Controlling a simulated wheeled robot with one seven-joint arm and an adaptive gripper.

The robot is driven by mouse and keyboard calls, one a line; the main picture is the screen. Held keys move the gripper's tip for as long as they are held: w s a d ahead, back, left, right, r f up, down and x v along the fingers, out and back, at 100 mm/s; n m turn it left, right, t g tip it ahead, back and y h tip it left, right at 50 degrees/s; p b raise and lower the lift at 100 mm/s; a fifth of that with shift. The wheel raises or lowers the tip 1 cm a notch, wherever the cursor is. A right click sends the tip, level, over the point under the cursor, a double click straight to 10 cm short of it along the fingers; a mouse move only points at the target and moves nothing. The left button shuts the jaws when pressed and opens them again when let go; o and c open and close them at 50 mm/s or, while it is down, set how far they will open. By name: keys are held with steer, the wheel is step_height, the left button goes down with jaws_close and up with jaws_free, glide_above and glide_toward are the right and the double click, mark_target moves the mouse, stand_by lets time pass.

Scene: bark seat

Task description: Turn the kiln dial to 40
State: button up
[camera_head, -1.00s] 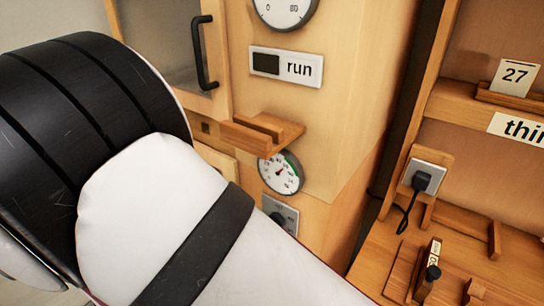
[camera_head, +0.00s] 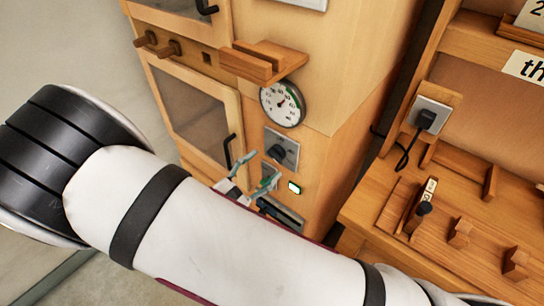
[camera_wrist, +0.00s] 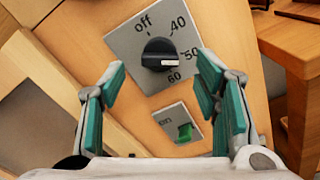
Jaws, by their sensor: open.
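The kiln dial (camera_wrist: 158,50) is a black knob on a grey square plate marked off, 40, 50 and 60. A pale mark sits at the right end of its bar, on the side toward 50 and 60; its exact setting is hard to tell. The dial also shows in the head view (camera_head: 279,152), below a round gauge (camera_head: 282,104). My gripper (camera_wrist: 162,72) is open and empty. Its teal fingers show on either side of the knob in the wrist view, with no clear contact. In the head view, my gripper (camera_head: 256,171) is just below the dial.
A green rocker switch (camera_wrist: 185,132) is on a plate below the dial. A slotted wooden ledge (camera_head: 263,60) juts out above the gauge. A door with a black handle (camera_head: 228,151) is at left. A workbench (camera_head: 372,217) with wooden fixtures stands at right.

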mark_target(273, 157)
steer(key=shift+x, duration=2.4)
steer(key=c, duration=1.2)
